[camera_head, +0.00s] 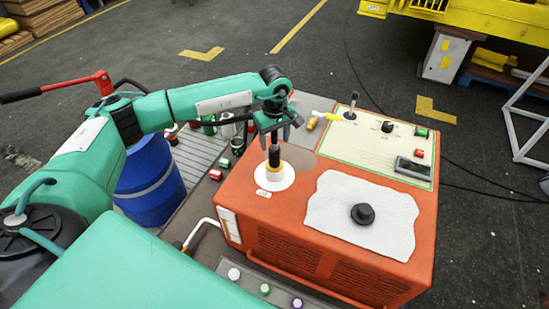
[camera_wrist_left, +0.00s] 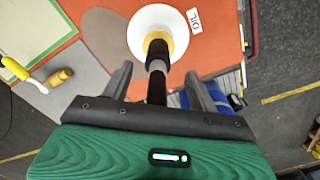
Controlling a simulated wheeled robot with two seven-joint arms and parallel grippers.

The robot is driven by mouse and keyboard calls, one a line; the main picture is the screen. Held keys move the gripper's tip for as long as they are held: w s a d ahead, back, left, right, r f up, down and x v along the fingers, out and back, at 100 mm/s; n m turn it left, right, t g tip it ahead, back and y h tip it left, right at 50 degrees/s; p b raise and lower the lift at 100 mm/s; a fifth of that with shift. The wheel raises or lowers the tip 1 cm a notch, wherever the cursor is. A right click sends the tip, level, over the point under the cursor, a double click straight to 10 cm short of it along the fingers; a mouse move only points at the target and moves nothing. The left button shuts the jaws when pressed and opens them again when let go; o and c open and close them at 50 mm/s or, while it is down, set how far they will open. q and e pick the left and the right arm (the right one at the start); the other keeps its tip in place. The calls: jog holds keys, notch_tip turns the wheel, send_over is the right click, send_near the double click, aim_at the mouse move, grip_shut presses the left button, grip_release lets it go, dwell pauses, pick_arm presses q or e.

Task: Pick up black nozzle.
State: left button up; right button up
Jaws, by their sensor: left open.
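A black nozzle (camera_head: 274,156) stands upright in a white round holder (camera_head: 275,178) with a yellow collar, on the left part of the orange machine's top. My left gripper (camera_head: 275,136) is above it, pointing down. In the left wrist view, the left gripper (camera_wrist_left: 158,72) is open. The black nozzle (camera_wrist_left: 157,50) lies between its two fingers in that picture, with no clear contact. The white holder (camera_wrist_left: 138,20) shows beyond, beside an "OIL" label. A black round knob-like piece (camera_head: 363,214) rests on a white cloth. My right gripper is not visible.
The orange machine (camera_head: 290,245) carries the white cloth (camera_head: 335,205) and a control panel (camera_head: 375,140) with a joystick and buttons. A yellow-and-white tool (camera_head: 322,118) lies behind the nozzle. A blue barrel (camera_head: 150,180) stands at left. Open floor lies to the right.

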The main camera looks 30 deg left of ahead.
aim_at(275, 142)
pick_arm(q)
jog(key=shift+a+f+p, duration=0.1)
jog(key=shift+f+p, duration=0.25)
jog(key=shift+f, duration=0.1)
jog(key=f, duration=0.1)
jog(key=f+p, duration=0.1)
jog(key=f, duration=0.1)
jog(key=shift+w+a+f, duration=0.1)
jog(key=shift+w+f, duration=0.15)
jog(key=shift+f, duration=0.35)
jog(key=c, duration=0.9)
grip_shut()
